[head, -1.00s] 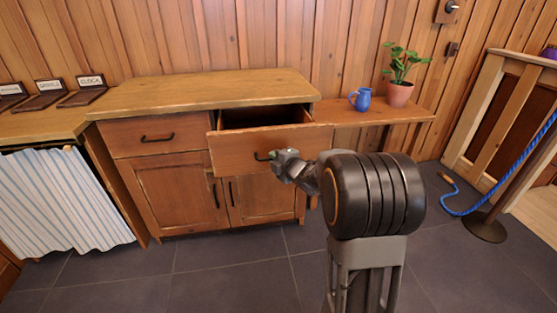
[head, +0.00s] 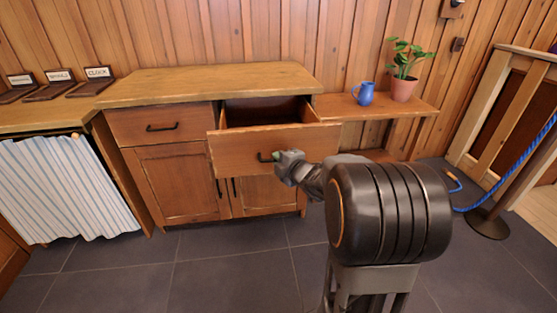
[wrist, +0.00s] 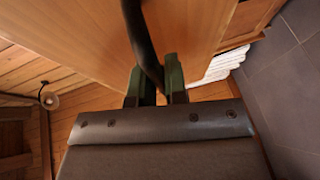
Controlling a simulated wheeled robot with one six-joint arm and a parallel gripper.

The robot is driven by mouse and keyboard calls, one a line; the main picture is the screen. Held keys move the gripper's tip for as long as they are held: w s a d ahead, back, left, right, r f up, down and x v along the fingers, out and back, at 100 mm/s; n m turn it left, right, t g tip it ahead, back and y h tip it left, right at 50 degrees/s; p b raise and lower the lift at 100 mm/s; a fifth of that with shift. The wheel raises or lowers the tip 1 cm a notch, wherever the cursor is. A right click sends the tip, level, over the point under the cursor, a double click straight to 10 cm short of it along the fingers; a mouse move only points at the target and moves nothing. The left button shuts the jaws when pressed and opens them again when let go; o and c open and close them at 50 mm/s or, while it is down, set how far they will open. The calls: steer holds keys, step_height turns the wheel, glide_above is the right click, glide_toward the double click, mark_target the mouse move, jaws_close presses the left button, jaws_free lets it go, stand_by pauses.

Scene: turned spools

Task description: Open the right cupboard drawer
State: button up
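The wooden cupboard (head: 168,185) has two drawers side by side above two doors. The right drawer (head: 235,152) is pulled well out, and its dark inside shows behind the front. The left drawer (head: 128,124) is closed. My gripper (head: 278,157) is at the right drawer's black handle, partly hiding it. In the wrist view the dark handle bar (wrist: 138,30) runs between the two green fingers (wrist: 158,85), which are closed around it. The drawer front (wrist: 200,25) fills the upper middle of that view.
A blue jug (head: 365,94) and a potted plant (head: 404,88) stand on a shelf right of the cupboard. A striped curtain (head: 65,190) hangs at left. A rope post (head: 490,225) stands at right. Tiled floor (head: 230,265) in front is clear.

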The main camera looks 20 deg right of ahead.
steer(key=o, duration=0.4)
steer(key=shift+s, duration=0.1)
steer(key=shift+b+v, duration=0.3)
steer(key=shift+v, duration=6.55)
